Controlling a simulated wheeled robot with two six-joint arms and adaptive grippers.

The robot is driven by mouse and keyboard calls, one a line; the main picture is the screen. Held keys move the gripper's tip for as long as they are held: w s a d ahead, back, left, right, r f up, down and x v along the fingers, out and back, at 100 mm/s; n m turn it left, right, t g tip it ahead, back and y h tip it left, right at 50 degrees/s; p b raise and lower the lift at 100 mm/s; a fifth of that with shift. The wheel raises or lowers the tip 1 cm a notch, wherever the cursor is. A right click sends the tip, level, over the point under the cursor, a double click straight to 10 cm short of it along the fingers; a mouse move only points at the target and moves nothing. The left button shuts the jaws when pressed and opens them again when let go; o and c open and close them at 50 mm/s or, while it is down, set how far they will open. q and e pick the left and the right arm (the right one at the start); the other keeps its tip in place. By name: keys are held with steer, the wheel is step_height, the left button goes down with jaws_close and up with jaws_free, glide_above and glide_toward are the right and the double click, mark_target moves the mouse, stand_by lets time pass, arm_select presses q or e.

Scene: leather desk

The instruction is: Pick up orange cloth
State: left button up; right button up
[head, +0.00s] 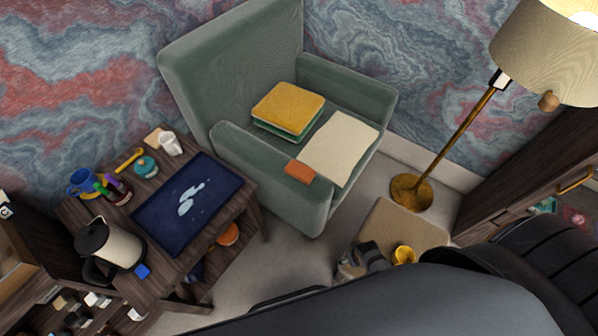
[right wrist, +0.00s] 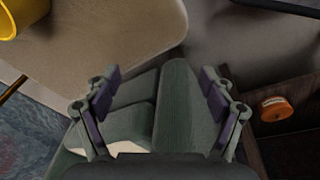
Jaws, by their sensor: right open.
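The orange cloth (head: 299,172) is a small folded piece on the front left of the green armchair (head: 235,57), by the arm's front end and the edge of a cream cloth (head: 339,147). I cannot make out the orange cloth in the right wrist view. My right gripper (head: 362,260) is in front of the chair, apart from the cloth. In the right wrist view its two fingers (right wrist: 158,88) are spread with nothing between them, the chair arm showing beyond. My left gripper is not in view.
A tan surface (head: 405,232) with a yellow cup (head: 404,254) is beside my right gripper. A side table with a blue tray (head: 166,226) and kettle (head: 118,245) stands left. A floor lamp (head: 450,135) stands right.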

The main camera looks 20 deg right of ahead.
steer(key=w+a+r+b, duration=0.1)
steer(key=w+r+b, duration=0.15)
steer(key=r, duration=0.45)
steer(key=w+a+r+n+t+b, duration=0.1)
steer(key=w+r, duration=0.3)
steer(key=r, duration=0.3)
steer(key=w+a+r+b, duration=0.1)
steer(key=w+r+b, duration=0.15)
steer(key=r, duration=0.45)
steer(key=n+y, duration=0.4)
steer(key=n, duration=0.2)
glide_toward(301, 170)
steer(key=x, duration=0.3)
steer(key=shift+s+f, duration=0.3)
steer(key=shift+w+b+x, duration=0.15)
steer(key=shift+b+x, duration=0.15)
steer(key=shift+x, duration=1.15)
steer(key=shift+w+b+x, duration=0.15)
steer(key=shift+b+x, duration=0.1)
steer(key=shift+x, duration=1.25)
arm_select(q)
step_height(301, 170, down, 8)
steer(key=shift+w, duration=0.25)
arm_select(e)
steer(key=shift+a+r, duration=0.1)
steer(key=shift+r, duration=0.1)
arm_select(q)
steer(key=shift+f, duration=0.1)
arm_select(e)
steer(key=shift+c, duration=0.4)
